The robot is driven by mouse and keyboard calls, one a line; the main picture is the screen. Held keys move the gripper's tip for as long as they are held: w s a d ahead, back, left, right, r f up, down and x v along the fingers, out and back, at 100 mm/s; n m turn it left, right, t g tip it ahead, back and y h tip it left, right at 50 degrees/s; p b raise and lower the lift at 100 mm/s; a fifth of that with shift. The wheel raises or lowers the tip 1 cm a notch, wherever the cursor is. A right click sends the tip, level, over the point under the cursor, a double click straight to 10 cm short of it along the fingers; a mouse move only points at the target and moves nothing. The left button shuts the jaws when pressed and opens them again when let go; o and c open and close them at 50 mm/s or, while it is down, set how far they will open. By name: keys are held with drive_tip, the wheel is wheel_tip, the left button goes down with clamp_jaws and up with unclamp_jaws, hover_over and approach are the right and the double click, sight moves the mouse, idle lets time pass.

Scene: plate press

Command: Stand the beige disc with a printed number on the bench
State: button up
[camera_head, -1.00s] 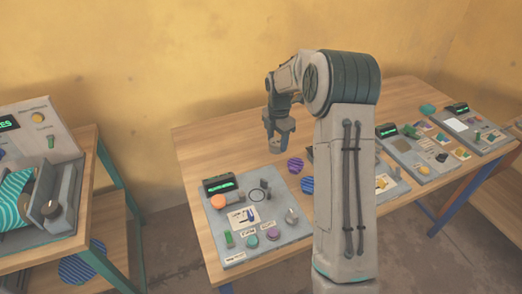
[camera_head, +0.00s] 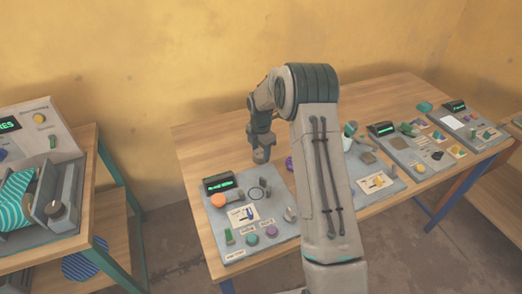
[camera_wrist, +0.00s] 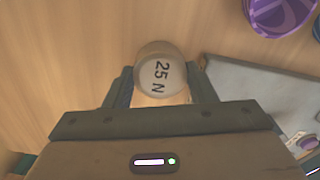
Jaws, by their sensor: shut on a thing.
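The beige disc (camera_wrist: 160,77), a short cylinder with "25 N" printed on its pale face, is between the fingers of my gripper (camera_wrist: 162,88) in the wrist view. The printed face is towards the wrist camera. My gripper is shut on the disc. In the head view my gripper (camera_head: 261,154) points down low over the wooden bench (camera_head: 200,143), just behind the grey panel with the orange knob. The disc is hard to make out there. I cannot tell whether its underside touches the bench.
The grey panel (camera_head: 270,222) with knobs and a display is close in front of my gripper. A purple patterned disc (camera_wrist: 282,14) lies on the bench to the right. More device panels (camera_head: 412,150) stand further right. Bare bench lies left of and behind my gripper.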

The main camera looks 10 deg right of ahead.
drive_tip(key=shift+f, duration=0.25)
drive_tip(key=o, duration=0.8)
drive_tip(key=shift+r, duration=0.1)
